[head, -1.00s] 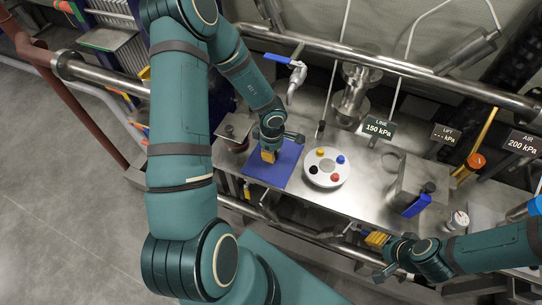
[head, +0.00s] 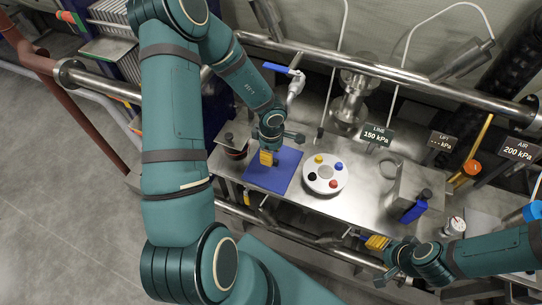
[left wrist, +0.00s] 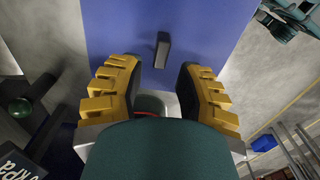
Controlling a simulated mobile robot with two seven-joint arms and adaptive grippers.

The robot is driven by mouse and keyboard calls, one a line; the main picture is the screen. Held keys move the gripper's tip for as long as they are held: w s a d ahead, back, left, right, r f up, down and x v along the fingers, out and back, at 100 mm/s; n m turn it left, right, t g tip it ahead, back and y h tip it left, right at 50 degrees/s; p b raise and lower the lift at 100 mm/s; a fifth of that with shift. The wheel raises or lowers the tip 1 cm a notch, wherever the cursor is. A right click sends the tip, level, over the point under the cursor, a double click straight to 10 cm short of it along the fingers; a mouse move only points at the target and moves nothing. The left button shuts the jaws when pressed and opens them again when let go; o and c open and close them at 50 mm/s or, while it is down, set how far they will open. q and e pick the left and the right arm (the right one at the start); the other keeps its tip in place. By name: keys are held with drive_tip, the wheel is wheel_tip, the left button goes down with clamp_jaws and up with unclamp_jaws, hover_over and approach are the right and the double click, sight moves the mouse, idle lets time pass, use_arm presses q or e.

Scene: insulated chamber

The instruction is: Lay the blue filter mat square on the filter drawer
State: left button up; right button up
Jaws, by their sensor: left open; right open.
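The blue filter mat (head: 285,172) lies on the steel bench near its front left edge. In the left wrist view the mat (left wrist: 215,30) fills the upper middle, with a small dark grey tab (left wrist: 162,50) on it. My left gripper (head: 267,160) is over the mat, pointing down. Its yellow fingers (left wrist: 158,75) are open, and the tab shows between and just beyond their tips. I cannot tell whether the fingers touch the mat. My right gripper (head: 377,243) is open and empty at the bench's front right. I cannot surely pick out the filter drawer.
A white disc with coloured knobs (head: 325,188) sits right of the mat. A dark pot with a plate on top (head: 235,143) stands close on its left. A steel box (head: 407,190) and gauge (head: 453,226) are farther right. A steel rail (head: 400,72) crosses behind.

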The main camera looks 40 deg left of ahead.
use_arm(q)
wheel_tip(320, 180, up, 9)
drive_tip(key=p, duration=0.3)
drive_tip(key=shift+f, duration=0.15)
